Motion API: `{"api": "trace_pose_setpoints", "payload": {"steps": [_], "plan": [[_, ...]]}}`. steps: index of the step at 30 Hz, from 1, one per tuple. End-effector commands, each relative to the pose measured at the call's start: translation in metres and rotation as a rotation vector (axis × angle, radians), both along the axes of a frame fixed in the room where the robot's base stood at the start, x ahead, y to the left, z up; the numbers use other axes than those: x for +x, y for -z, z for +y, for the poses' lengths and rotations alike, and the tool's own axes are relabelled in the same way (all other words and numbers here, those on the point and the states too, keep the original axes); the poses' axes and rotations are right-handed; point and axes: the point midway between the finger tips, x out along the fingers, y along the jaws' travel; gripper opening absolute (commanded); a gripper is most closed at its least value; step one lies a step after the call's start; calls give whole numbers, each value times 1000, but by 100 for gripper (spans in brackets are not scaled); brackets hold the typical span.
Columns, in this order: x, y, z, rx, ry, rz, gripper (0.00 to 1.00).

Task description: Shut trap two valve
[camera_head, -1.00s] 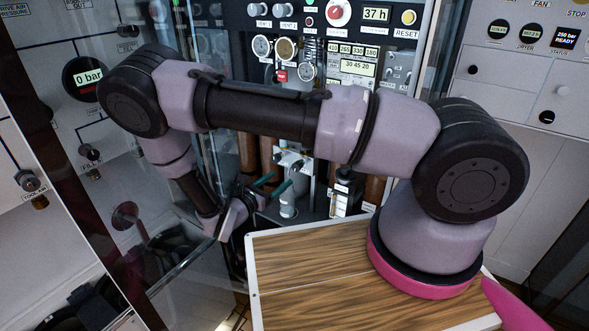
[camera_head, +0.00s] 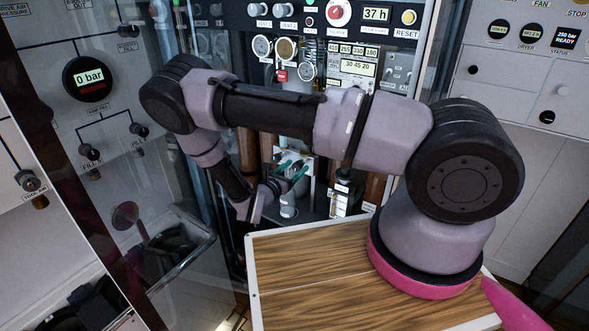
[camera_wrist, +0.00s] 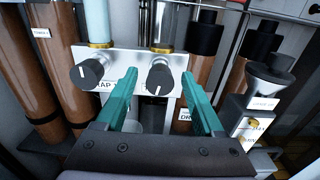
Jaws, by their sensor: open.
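In the wrist view, two black knobs with white marks sit on a silver plate (camera_wrist: 120,60). The left knob (camera_wrist: 87,72) has a label reading "TRAP", with the rest hidden behind my left finger. The right knob (camera_wrist: 160,78) lies between the tips of my two green fingers, its own label mostly hidden. My gripper (camera_wrist: 161,76) is open, with a gap on both sides of the right knob; whether the tips reach around it I cannot tell. In the head view, my gripper (camera_head: 291,168) is in front of the plate, low in the panel.
Brown cylinders (camera_wrist: 32,90) stand left of the plate. In the head view, a wooden top (camera_head: 310,290) lies in front, and a glass door edge (camera_head: 175,255) is at left.

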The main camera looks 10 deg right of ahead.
Motion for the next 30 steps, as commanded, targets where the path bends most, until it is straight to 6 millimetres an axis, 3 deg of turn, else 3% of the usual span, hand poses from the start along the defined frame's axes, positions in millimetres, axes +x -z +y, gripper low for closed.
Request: {"api": "trace_pose_setpoints", "payload": {"steps": [6,7,12,30], "plan": [[0,0,0,0,0,0,70],[0,0,0,0,0,0,66],[0,0,0,0,0,0,1],[0,0,0,131,-1,-131,0]]}}
